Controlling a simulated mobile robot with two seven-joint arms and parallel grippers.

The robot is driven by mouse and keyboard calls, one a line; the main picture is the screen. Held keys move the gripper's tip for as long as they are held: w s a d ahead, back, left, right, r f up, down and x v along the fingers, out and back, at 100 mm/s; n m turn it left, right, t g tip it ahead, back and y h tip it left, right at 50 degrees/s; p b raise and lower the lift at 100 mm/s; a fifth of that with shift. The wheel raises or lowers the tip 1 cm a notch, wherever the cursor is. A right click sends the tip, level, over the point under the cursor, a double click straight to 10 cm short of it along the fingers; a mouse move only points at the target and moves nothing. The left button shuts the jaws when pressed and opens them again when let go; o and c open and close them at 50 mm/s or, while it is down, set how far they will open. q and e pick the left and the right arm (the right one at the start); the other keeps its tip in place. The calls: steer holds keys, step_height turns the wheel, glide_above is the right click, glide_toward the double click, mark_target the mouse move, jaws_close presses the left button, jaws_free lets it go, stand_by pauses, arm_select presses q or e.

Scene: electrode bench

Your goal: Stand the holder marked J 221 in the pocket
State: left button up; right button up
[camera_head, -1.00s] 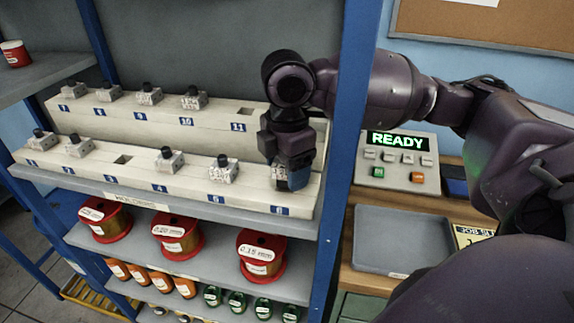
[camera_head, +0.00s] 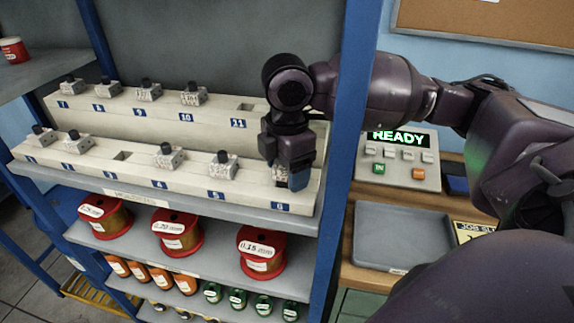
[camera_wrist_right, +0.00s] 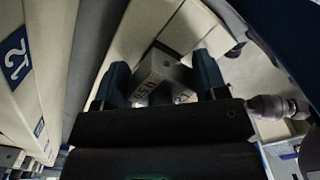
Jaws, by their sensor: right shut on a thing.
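My right gripper (camera_head: 292,180) is shut on a pale holder (camera_head: 280,173) over position 6 of the front row. In the right wrist view the holder (camera_wrist_right: 164,80) sits tilted between the blue fingertips, with dark print on two faces; I cannot read J 221 for sure. Whether its foot touches the rack is hidden. The pale stepped rack (camera_head: 70,172) carries several similar holders with black knobs, their marks too small to read. Empty square pockets show at position 3 (camera_head: 122,156) and position 11 (camera_head: 245,107). My left gripper is not in view.
A blue upright post (camera_head: 345,130) stands close right of my gripper. Red wire spools (camera_head: 262,255) fill the shelf below. Right of the post are a grey tray (camera_head: 400,235), empty where visible, and a console (camera_head: 405,160) reading READY.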

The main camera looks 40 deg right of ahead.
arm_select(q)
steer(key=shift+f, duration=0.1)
arm_select(e)
steer(key=shift+f, duration=0.4)
steer(key=o, duration=0.9)
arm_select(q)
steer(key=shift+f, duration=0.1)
arm_select(e)
steer(key=shift+f, duration=0.1)
step_height(320, 180, up, 5)
steer(key=shift+f+p, duration=0.15)
steer(key=shift+p, duration=0.3)
step_height(320, 180, up, 5)
steer(key=shift+r+p, duration=0.15)
steer(key=shift+p, duration=0.35)
steer(key=shift+r, duration=0.5)
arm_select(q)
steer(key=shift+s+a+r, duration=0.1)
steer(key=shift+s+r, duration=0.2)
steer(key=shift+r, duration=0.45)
